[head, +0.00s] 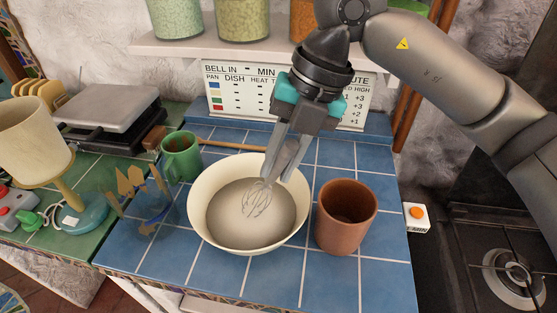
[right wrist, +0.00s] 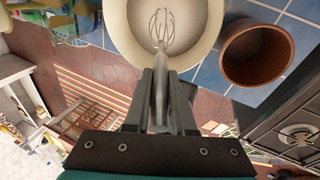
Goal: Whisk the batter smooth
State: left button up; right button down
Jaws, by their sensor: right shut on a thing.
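A cream bowl (head: 199,209) stands on the blue tiled counter and holds smooth-looking grey-beige batter (head: 230,222). My right gripper (head: 279,176) is above the bowl's back right side, shut on the handle of a wire whisk (head: 257,199). The whisk's wire loops are at the batter in the middle of the bowl; how deep they sit is hard to tell. In the right wrist view the whisk (right wrist: 160,32) stands out between the fingers (right wrist: 160,75) over the bowl (right wrist: 121,38). My left gripper is not in view.
A terracotta pot (head: 345,228) stands close to the bowl's right. A green mug (head: 181,160) and a wooden stick (head: 232,146) are behind it. A stove (head: 505,270) is at the right. A sign (head: 235,97) and jar shelf are behind.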

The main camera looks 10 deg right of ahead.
notch_tip(320, 180, up, 10)
jog(key=s+d+p, duration=0.2)
jog(key=s+p, duration=0.1)
jog(key=p, duration=0.3)
jog(key=shift+d+f, duration=0.2)
jog(key=shift+d, duration=0.15)
notch_tip(320, 180, up, 4)
jog(key=p, duration=0.3)
dwell(0.5)
